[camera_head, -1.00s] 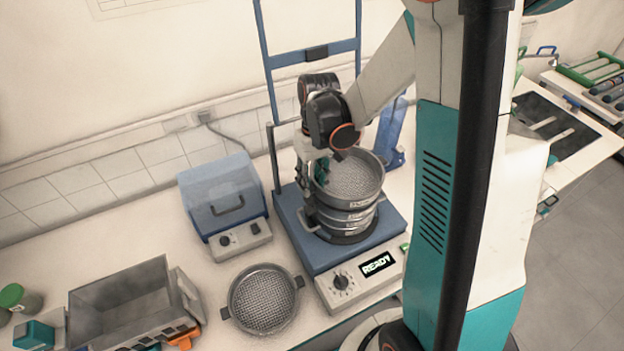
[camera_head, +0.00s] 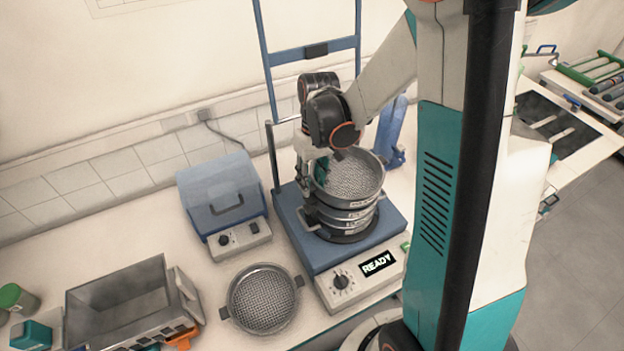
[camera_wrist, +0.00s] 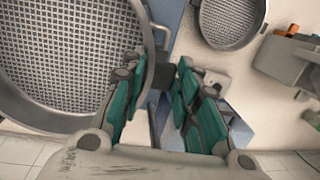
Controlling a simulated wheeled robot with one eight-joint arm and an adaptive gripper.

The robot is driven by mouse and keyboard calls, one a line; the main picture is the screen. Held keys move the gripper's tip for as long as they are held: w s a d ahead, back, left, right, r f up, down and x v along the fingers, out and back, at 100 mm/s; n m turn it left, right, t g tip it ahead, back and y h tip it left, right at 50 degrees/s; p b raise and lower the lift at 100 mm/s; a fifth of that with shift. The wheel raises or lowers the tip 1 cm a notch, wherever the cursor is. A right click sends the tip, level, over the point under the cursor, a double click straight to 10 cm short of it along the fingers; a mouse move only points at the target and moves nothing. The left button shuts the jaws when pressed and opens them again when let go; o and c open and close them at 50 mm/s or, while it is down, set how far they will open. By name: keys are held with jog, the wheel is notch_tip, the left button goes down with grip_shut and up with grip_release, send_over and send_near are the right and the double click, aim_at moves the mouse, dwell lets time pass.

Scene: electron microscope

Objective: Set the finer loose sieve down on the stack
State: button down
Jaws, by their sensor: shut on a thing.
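My gripper (camera_head: 314,177) is over the left side of the sieve stack and is shut on the handle of the top sieve (camera_head: 357,176). In the wrist view the teal-padded fingers (camera_wrist: 160,95) close around the dark handle block, with the held sieve's mesh (camera_wrist: 62,45) at left.
The shaker's panel (camera_head: 370,272) reads READY, and its blue frame (camera_head: 268,60) rises behind the stack. A blue-lidded device (camera_head: 222,195) stands left of the shaker. A grey bin (camera_head: 125,305) is at front left. Bare bench lies between the bin and device.

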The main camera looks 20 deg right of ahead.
jog(key=shift+f, duration=0.25)
jog(key=c, duration=1.2)
grip_release()
jog(key=shift+o, duration=0.2)
notch_tip(320, 180, up, 12)
jog(key=w+d, duration=0.1)
jog(key=shift+w+d+f, duration=0.1)
jog(key=s+a+f+t+b, duration=0.2)
jog(key=s+t+b, duration=0.2)
jog(key=s+b, duration=0.2)
jog(key=s+a+f+t+h+b, duration=0.1)
jog(key=s+a+f+t+b, duration=0.2)
jog(key=s+b, duration=0.3)
jog(key=shift+s+f+m+t, duration=0.2)
jog(key=shift+s+m+t, duration=0.1)
jog(key=shift+s+t, duration=0.45)
